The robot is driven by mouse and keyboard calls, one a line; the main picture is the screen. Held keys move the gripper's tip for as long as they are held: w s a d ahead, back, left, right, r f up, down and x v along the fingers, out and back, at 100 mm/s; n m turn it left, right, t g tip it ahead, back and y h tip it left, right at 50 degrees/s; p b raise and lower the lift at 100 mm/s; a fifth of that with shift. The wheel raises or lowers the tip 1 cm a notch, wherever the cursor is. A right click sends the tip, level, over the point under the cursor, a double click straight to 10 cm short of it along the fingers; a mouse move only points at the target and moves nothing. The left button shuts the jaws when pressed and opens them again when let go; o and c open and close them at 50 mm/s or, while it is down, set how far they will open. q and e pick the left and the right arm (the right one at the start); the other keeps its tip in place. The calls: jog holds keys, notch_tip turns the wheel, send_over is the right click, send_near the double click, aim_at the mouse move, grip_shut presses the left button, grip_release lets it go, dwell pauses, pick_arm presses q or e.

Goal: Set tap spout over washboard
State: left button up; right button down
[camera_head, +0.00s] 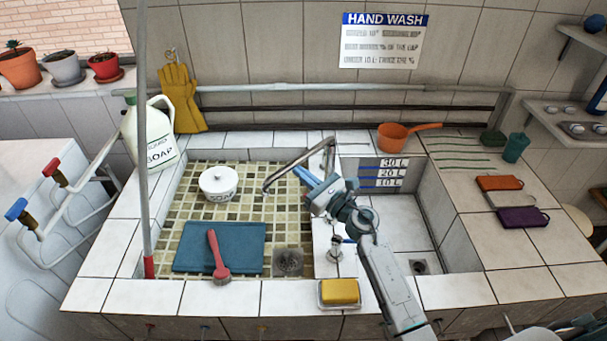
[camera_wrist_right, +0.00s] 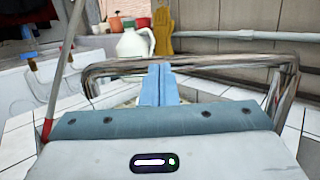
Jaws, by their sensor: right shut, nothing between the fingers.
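The metal tap spout (camera_head: 290,167) rises from the back of the divider and reaches left over the left basin, its outlet bent down. The flat teal board (camera_head: 196,247), which I take as the washboard, lies in the front left of that basin, left of and nearer the front than the outlet. My right gripper (camera_head: 299,172) is shut and empty, its blue fingertips close beside the spout's right side. In the right wrist view, the shut fingers (camera_wrist_right: 159,68) point at the spout (camera_wrist_right: 220,62); contact cannot be told. My left gripper is not in view.
A red brush (camera_head: 217,255) lies on the teal board. A white soap pot (camera_head: 219,183) stands behind it in the basin. A yellow sponge (camera_head: 340,291) sits in a dish on the front rim. A grey pole (camera_head: 144,130) rises at left. The right basin (camera_head: 400,225) lies beneath my right arm.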

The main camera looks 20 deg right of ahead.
aim_at(290, 169)
jog(key=shift+w+a+m+t+h, duration=0.4)
jog(key=shift+w+a+h, duration=0.3)
jog(key=shift+w, duration=0.3)
jog(key=shift+w+a+m+t+h, duration=0.3)
jog(key=shift+w+a+m+h, duration=0.15)
jog(key=shift+w+a, duration=0.45)
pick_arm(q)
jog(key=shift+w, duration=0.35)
pick_arm(e)
jog(key=shift+w+d, duration=0.1)
jog(key=shift+d, duration=0.2)
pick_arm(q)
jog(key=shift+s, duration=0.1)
